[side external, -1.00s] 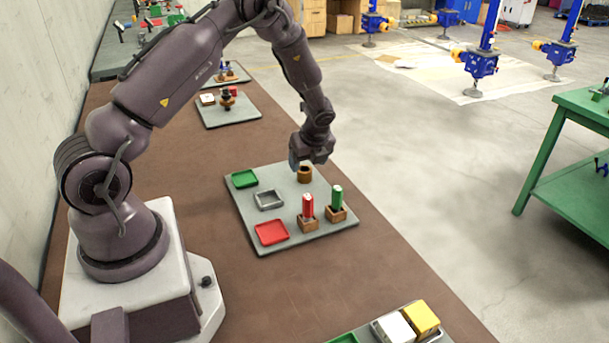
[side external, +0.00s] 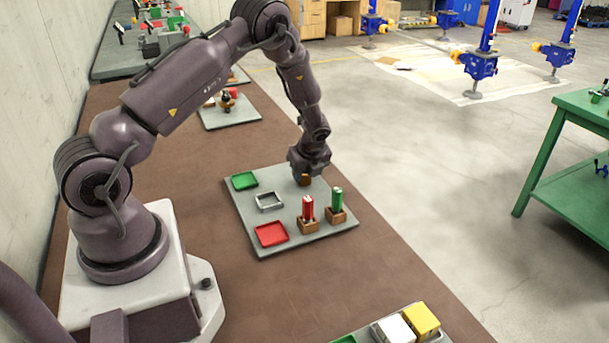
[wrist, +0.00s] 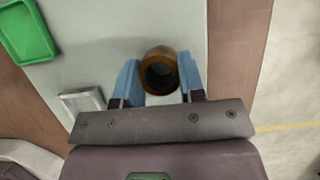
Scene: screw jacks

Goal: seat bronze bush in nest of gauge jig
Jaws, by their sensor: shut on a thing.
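The bronze bush (wrist: 160,52) is a short brown ring with a dark bore, upright on the grey board. It also shows below my gripper at the board's far right in the side view (side external: 305,180). My gripper (wrist: 160,80) has its blue fingers on either side of the bush, shut on it. The silver-grey square frame (side external: 269,202), which may be the gauge jig's nest, lies left of and nearer than the bush. It shows empty, and partly in the wrist view (wrist: 84,102).
The grey board (side external: 290,237) also carries a green tray (side external: 244,180), a red tray (side external: 271,233), and wooden blocks holding a red piece (side external: 308,208) and a green piece (side external: 337,199). Bare board lies between the frame and the blocks.

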